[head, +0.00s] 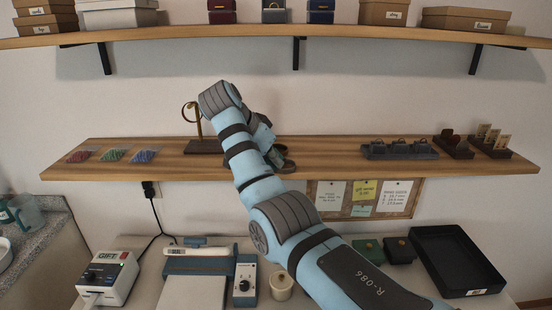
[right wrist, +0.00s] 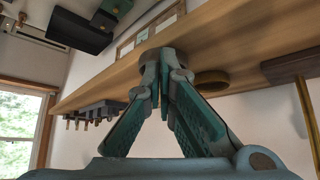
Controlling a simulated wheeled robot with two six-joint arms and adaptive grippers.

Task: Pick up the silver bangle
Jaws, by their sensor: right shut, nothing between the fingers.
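My right gripper (head: 279,158) reaches over the wooden wall shelf (head: 330,165), with its fingertips low near the shelf top. In the right wrist view, which shows the shelf upside down, the right gripper (right wrist: 164,65) is shut with its fingertips together and empty. A grey rounded shape (right wrist: 158,54) shows right behind the fingertips against the shelf; it may be the silver bangle, but the fingers hide most of it. A brownish-gold round thing (right wrist: 212,77) sits on the shelf beside the fingers. In the head view my arm and gripper cover this spot. My left gripper is not in view.
A brass stand (head: 197,125) with a dark base is left of my arm. Bags of coloured beads (head: 112,155) lie further left. A grey ring display (head: 400,149) and wooden card holders (head: 490,142) are at the right. An upper shelf (head: 350,32) with boxes hangs above.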

